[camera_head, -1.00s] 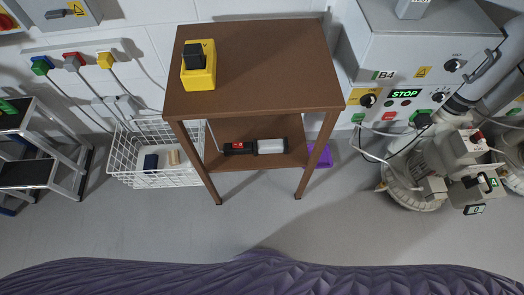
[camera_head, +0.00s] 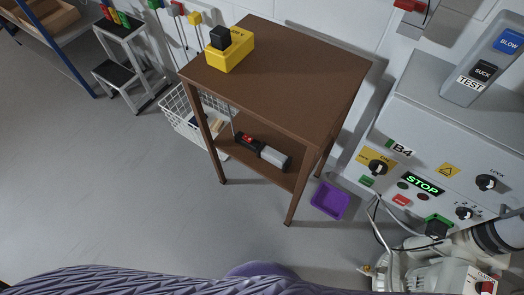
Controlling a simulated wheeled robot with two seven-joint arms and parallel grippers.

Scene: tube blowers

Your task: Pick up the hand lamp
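The hand lamp (camera_head: 262,151) appears to be the dark cylinder with a red part and a pale grey end, lying on the lower shelf of the brown table. The table's legs and top stand around and above it. Its pale end points to the lower right. Neither of my grippers shows in the head view.
The brown table (camera_head: 300,75) carries a yellow box with a black top (camera_head: 230,50). A white wire basket (camera_head: 178,115) stands behind its left side and a purple tray (camera_head: 329,201) lies on the floor at right. The grey B4 machine (camera_head: 430,130) fills the right. Floor at left is clear.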

